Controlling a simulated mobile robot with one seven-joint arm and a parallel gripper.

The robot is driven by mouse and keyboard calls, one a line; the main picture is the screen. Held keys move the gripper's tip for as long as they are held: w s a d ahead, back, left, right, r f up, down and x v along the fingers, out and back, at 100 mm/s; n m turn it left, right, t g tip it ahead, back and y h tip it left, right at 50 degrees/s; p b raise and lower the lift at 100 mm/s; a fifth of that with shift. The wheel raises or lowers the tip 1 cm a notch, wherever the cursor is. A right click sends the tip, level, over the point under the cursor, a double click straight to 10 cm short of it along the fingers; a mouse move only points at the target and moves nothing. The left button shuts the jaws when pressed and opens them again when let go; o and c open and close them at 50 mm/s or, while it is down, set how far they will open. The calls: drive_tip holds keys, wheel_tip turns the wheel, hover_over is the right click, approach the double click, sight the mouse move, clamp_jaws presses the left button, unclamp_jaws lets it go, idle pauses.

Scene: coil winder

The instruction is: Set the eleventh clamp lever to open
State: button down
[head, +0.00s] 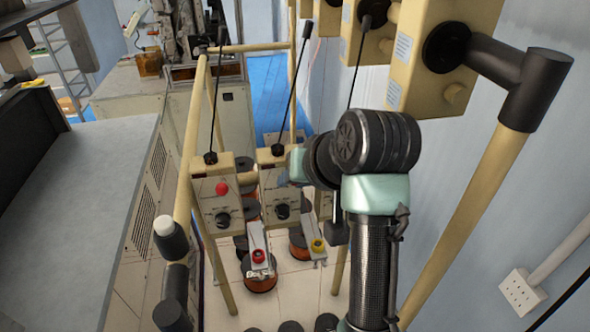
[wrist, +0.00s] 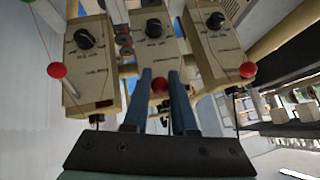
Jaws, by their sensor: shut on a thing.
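Three cream boxes show in the wrist view, each with a black dial and a red ball knob. My gripper (wrist: 161,75) has its two dark fingers on either side of the red ball knob (wrist: 160,85) of the middle box (wrist: 156,30) and is shut on it. This knob looks like the end of a clamp lever; its rod is hidden. Other red ball knobs show on the left box (wrist: 57,70) and the right box (wrist: 248,70). In the head view my arm hides my gripper. I cannot read which lever is the eleventh.
In the head view, two cream boxes (head: 212,205) with black rods hang on a cream pipe frame (head: 192,115). Copper spools (head: 262,284) stand below on the tiled floor. More boxes (head: 432,45) line the right wall. A grey bench (head: 80,170) is at left.

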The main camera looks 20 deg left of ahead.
idle(0.3)
drive_tip(key=c, duration=0.7)
unclamp_jaws()
drive_tip(key=shift+r, duration=0.1)
drive_tip(key=b+v, duration=0.2)
drive_tip(key=v, duration=1.1)
drive_tip(key=shift+w+a, duration=0.1)
drive_tip(key=shift+a, duration=0.05)
